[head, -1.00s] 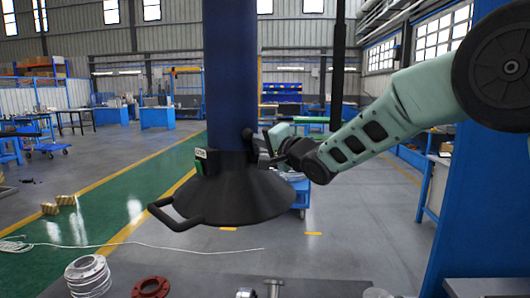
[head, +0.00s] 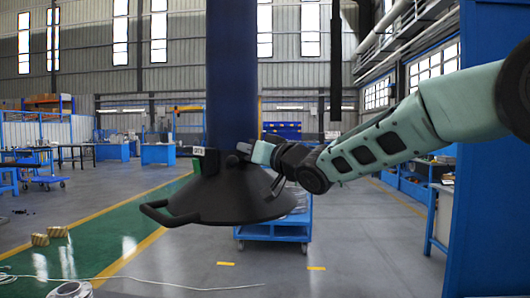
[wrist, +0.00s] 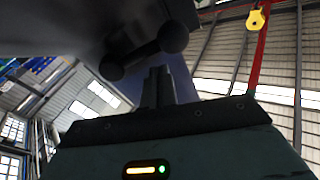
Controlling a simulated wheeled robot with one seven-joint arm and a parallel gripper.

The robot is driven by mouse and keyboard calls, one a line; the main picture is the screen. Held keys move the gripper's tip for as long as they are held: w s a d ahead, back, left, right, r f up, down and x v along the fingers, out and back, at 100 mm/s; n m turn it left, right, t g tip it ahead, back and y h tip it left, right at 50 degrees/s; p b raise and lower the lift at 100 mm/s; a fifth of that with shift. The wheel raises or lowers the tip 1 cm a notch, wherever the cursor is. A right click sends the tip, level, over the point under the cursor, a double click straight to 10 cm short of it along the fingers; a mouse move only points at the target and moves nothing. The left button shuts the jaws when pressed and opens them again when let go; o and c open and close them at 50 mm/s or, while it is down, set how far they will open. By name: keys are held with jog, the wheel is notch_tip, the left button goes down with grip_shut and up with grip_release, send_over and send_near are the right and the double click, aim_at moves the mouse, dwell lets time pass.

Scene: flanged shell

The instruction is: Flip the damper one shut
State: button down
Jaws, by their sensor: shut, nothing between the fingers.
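The black cone-shaped hood (head: 222,195) hangs under a blue duct (head: 231,75) in the head view, with a looped handle at its lower left. A small white label (head: 204,151) sits on its collar. My gripper (head: 243,150) is at the right side of the collar, with its fingers small and dark there. In the wrist view my gripper (wrist: 158,72) has its two fingers together and empty. A dark bar with rounded ends (wrist: 145,52), which looks like the damper lever, is close by the fingertips. Contact and the lever's exact angle cannot be told.
A blue cart (head: 275,231) stands on the floor behind the hood. A blue upright panel (head: 478,200) is at the right. A round metal part (head: 70,289) shows at the lower left edge. The space left of the hood is open.

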jog(key=shift+s+a+f+n+b, duration=0.2)
jog(key=shift+f+n+b, duration=0.35)
jog(key=shift+n, duration=0.55)
jog(key=shift+f+b, duration=0.15)
jog(key=shift+b, duration=0.15)
jog(key=shift+s, duration=0.1)
